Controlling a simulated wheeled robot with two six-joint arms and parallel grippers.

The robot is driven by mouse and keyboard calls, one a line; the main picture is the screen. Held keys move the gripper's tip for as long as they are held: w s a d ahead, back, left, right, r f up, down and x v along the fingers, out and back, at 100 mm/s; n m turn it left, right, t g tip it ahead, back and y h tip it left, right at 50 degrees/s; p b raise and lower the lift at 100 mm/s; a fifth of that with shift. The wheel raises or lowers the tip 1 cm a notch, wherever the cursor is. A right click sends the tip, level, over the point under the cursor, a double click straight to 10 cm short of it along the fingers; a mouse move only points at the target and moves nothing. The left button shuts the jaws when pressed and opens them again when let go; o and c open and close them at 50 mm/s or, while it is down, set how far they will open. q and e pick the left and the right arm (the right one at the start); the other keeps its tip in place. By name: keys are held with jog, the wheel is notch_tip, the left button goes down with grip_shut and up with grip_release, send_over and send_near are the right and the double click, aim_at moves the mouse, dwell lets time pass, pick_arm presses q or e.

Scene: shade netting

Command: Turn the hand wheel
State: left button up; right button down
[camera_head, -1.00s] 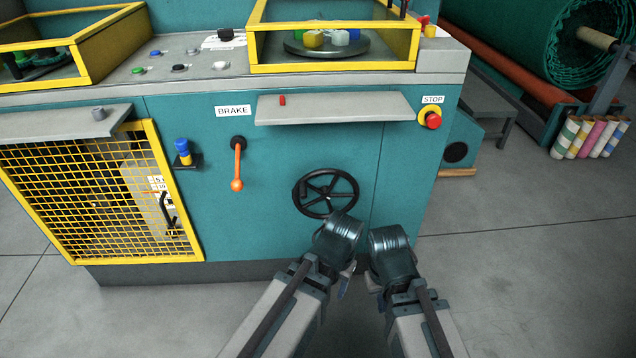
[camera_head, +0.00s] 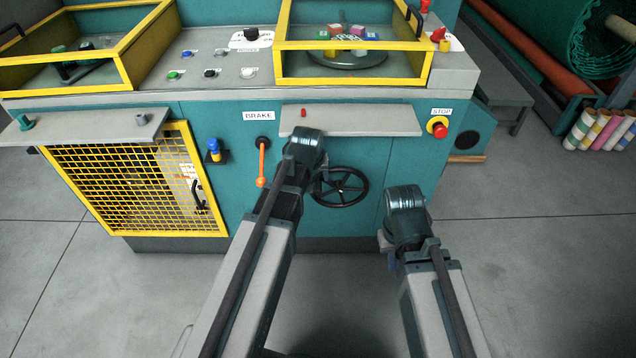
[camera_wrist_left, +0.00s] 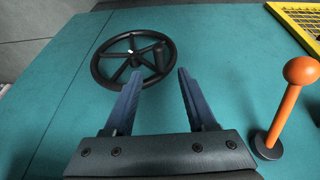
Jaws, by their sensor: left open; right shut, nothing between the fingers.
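The black spoked hand wheel (camera_head: 341,188) is on the teal machine front, right of the orange brake lever (camera_head: 262,165). Its left edge is partly hidden by my left wrist in the head view. My right gripper (camera_head: 387,243) is shut and empty, lower right of the wheel.
A grey shelf (camera_head: 385,122) juts out above the wheel. A red stop button (camera_head: 439,130) is to its right. A yellow mesh guard (camera_head: 130,185) and a blue knob (camera_head: 214,148) are to the left. The floor (camera_head: 540,260) at right is clear.

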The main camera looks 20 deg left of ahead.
aim_at(319, 186)
pick_arm(q)
jog(key=b+x, duration=0.6)
jog(key=x, duration=0.1)
jog(key=shift+f+b, duration=0.2)
jog(key=shift+b, duration=0.1)
jog(key=shift+c, duration=0.2)
grip_shut()
dwell(1.1)
